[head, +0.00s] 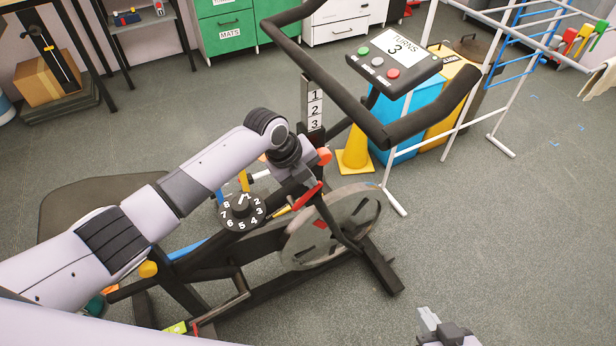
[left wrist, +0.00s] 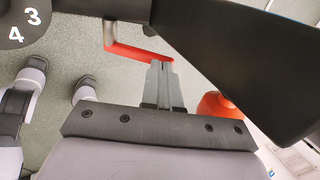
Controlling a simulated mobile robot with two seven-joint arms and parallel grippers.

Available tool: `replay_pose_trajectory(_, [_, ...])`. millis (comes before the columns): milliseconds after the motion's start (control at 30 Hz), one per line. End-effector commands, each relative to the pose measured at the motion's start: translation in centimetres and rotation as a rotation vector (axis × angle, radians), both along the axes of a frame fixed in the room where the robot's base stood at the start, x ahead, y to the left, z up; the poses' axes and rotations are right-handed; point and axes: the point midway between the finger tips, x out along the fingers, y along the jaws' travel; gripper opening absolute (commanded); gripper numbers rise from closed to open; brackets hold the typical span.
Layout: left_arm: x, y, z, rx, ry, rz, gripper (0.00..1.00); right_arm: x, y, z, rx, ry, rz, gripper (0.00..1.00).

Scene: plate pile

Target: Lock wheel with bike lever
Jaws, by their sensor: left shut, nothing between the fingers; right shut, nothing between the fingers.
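The exercise bike (head: 345,110) stands in the middle of the head view. Its red lever (head: 307,196) sits above the flywheel (head: 300,245), which carries a red mark. In the left wrist view the red lever (left wrist: 138,52) is a bent bar running across, just beyond my fingertips. My left gripper (left wrist: 163,66) is shut and empty, its tips close to the lever's right end; I cannot tell whether they touch it. In the head view its tips are hard to make out. My right gripper (head: 430,318) is shut and empty at the bottom, away from the bike.
A numbered dial (head: 242,207) is left of the lever. An orange-red knob (left wrist: 215,106) is right of my left fingers, and a dark bike bar (left wrist: 235,60) crosses close by. The console (head: 393,62) reads TURNS 3. A yellow cone (head: 355,152) stands behind. Floor at right is clear.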

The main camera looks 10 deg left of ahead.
Motion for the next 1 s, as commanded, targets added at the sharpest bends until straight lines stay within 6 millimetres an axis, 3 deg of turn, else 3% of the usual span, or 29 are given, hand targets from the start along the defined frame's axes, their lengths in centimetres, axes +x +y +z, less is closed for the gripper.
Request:
replay_pose_trajectory(500, [-1.4, 2.2, 5.7, 0.000, -0.001, 0.000, 0.00, -0.1, -0.2, 0.3, -0.008, 0.000, 0.000, 0.00])
replay_pose_trajectory(1000, [-1.6, 2.4, 6.3, 0.000, 0.000, 0.001, 0.00, -0.1, -0.3, 0.4, -0.009, -0.001, -0.002, 0.00])
